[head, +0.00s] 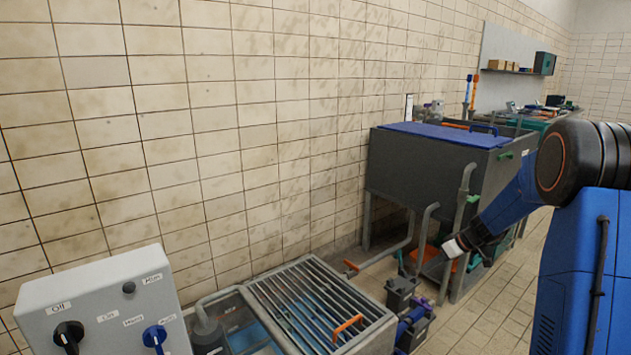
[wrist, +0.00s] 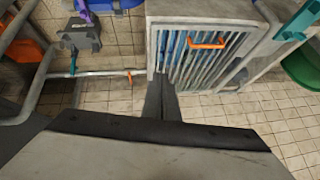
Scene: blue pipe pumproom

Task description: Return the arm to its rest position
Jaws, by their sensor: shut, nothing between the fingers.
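My arm (head: 510,208) reaches from the right side of the head view, down and to the left in front of the dark grey tank. Its blue link ends in a dark wrist part; the fingers cannot be made out clearly there. In the wrist view my gripper (wrist: 161,84) shows as two dark fingers close together, shut and empty. In that view they overlap the near left edge of the slatted grate (wrist: 190,68); I cannot tell the gap between them.
The grate has an orange handle (head: 347,329). The grey tank (head: 420,168) with a blue lid stands by the wall. A control box (head: 105,310) with knobs is at the lower left. Pipes and dark valve fittings (head: 403,292) are between grate and tank. Tiled floor (head: 480,325) is clear at right.

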